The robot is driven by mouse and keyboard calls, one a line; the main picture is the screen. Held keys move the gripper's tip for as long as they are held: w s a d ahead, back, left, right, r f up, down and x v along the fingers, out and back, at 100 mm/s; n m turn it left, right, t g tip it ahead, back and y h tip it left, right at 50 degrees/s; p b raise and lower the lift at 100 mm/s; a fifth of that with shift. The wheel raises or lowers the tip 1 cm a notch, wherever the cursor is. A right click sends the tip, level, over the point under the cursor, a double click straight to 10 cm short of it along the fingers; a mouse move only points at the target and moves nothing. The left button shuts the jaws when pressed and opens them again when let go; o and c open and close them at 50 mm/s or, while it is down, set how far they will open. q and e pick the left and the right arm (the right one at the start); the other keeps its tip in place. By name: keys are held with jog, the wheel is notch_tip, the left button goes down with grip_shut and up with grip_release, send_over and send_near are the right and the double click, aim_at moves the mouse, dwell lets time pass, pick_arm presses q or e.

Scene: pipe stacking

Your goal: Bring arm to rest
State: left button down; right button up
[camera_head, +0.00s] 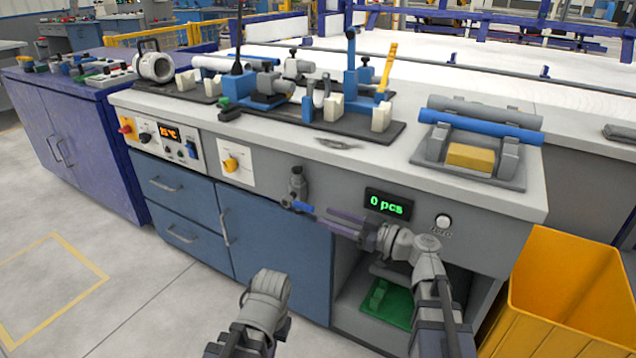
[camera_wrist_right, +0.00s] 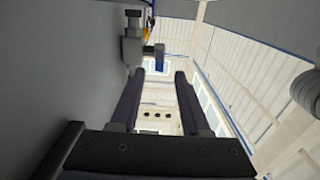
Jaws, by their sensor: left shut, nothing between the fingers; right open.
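My right gripper (camera_head: 322,218) is in front of the workbench's front panel, its fingers pointing left toward a grey fitting with a blue tip (camera_head: 298,190). In the right wrist view the gripper (camera_wrist_right: 162,78) is open, with nothing between its two dark fingers. The fitting also shows beyond the fingers in that view (camera_wrist_right: 136,48). My left arm (camera_head: 265,290) shows at the bottom, in front of the blue cabinet. Its fingers are hidden. A grey pipe (camera_head: 485,108) and a blue pipe (camera_head: 480,124) lie on a grey rack (camera_head: 427,147) on the bench.
The workbench top (camera_head: 350,165) carries a fixture plate (camera_head: 390,132) with clamps. A counter (camera_head: 388,204) reads "0 pcs". A yellow bin (camera_head: 560,290) stands at the right. An open recess with a green piece (camera_head: 388,303) lies below my right forearm. Open floor (camera_head: 140,290) lies left.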

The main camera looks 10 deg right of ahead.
jog(key=s+a+f+m+g+h+p, duration=0.1)
jog(key=s+a+f+g+h+p, duration=0.25)
jog(key=s+a+f+g, duration=0.55)
jog(key=s+d+f+m+g+h+p, duration=0.2)
jog(key=s+d+f+m+h+p, duration=0.15)
jog(key=s+f+m+h, duration=0.55)
notch_tip(320, 180, up, 40)
jog(key=s+n+h+p, duration=0.1)
jog(key=n+h+p, duration=0.2)
jog(key=p, duration=3.4)
jog(key=shift+d, duration=0.4)
